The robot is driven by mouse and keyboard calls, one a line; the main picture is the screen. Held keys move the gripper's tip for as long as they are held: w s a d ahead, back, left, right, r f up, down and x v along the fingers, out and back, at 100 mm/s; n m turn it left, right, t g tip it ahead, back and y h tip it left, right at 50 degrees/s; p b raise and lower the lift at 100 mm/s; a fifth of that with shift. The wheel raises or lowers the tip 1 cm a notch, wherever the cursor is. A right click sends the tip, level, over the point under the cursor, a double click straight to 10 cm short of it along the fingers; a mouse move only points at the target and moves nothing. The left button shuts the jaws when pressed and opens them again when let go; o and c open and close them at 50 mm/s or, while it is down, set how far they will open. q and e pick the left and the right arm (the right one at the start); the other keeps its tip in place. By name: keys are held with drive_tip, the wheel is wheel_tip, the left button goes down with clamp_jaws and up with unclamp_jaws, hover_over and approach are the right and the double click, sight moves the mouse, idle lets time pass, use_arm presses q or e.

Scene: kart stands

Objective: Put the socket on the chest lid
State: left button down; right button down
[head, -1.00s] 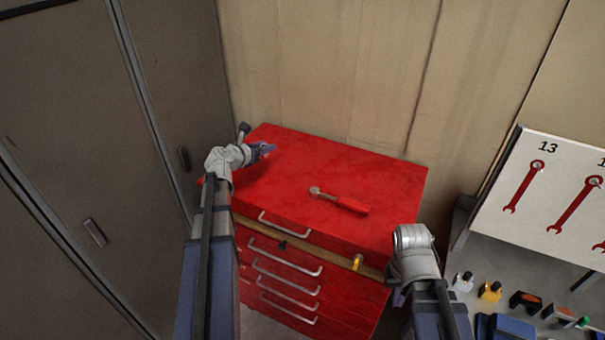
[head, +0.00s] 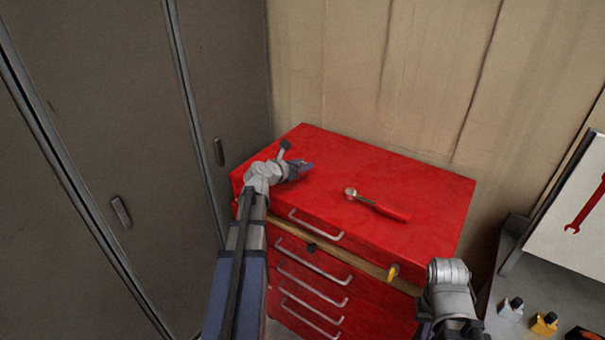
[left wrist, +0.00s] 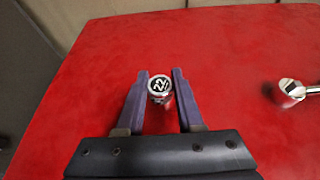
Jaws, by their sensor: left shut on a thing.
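The socket (left wrist: 159,88) is a small shiny metal cylinder with a dark number on its end. In the left wrist view it sits between the two purple fingers of my left gripper (left wrist: 160,85), which is shut on it. In the head view my left gripper (head: 306,167) is over the left part of the red chest lid (head: 400,170); the socket cannot be made out there. Whether the socket touches the lid is unclear. My right arm's wrist shows at the lower right, in front of the chest; its fingertips are not clear.
A ratchet with a red handle (head: 385,209) lies on the lid, right of my left gripper. Grey lockers (head: 120,150) stand close on the left. A yellow object (head: 392,272) is at the chest's front edge. The lid's back and right parts are clear.

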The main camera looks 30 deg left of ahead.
use_arm(q)
drive_tip(key=shift+f, duration=0.65)
drive_tip(key=shift+r, duration=0.1)
use_arm(e)
drive_tip(key=shift+f, duration=0.55)
drive_tip(key=shift+f, duration=0.1)
use_arm(q)
drive_tip(key=c, duration=1)
unclamp_jaws()
drive_tip(key=shift+f+b, duration=0.2)
drive_tip(key=shift+b, duration=0.1)
drive_tip(key=o, duration=0.5)
drive_tip(key=shift+r, duration=0.1)
drive_tip(key=shift+c, duration=0.2)
